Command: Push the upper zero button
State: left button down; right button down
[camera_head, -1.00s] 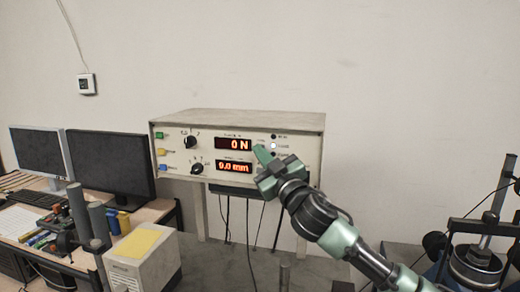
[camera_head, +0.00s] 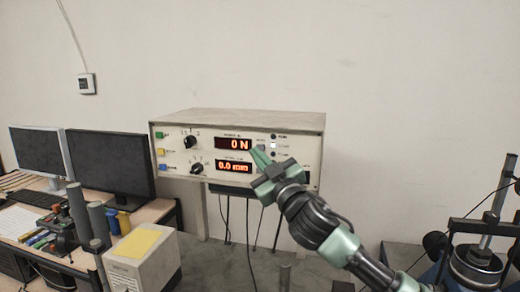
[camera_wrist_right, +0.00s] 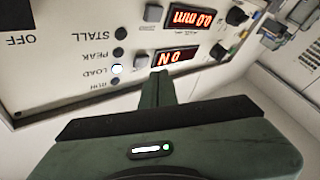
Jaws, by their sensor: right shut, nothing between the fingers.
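The instrument box (camera_head: 240,116) stands on a stand against the wall, its front panel facing me. Its upper red display (camera_head: 233,143) reads 0 N and also shows in the upside-down right wrist view (camera_wrist_right: 177,60). The upper zero button (camera_wrist_right: 142,60) is a small grey square beside that display. My right gripper (camera_head: 258,155) is shut and empty, its tips in front of the panel just right of the upper display. In the wrist view the fingertips (camera_wrist_right: 160,75) are close to the button; I cannot tell whether they touch it. My left gripper is out of view.
The lower display (camera_head: 234,166) sits below, with a lower zero button (camera_wrist_right: 153,13) beside it. Indicator lamps (camera_wrist_right: 117,69) line the panel's side, the LOAD one lit. Knobs (camera_head: 191,142) are left of the displays. Monitors (camera_head: 111,164) stand at left.

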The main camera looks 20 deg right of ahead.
jog(key=s+a, duration=0.2)
jog(key=s, duration=0.1)
jog(key=shift+s+a, duration=0.15)
jog(key=shift+s, duration=0.1)
dwell(0.6)
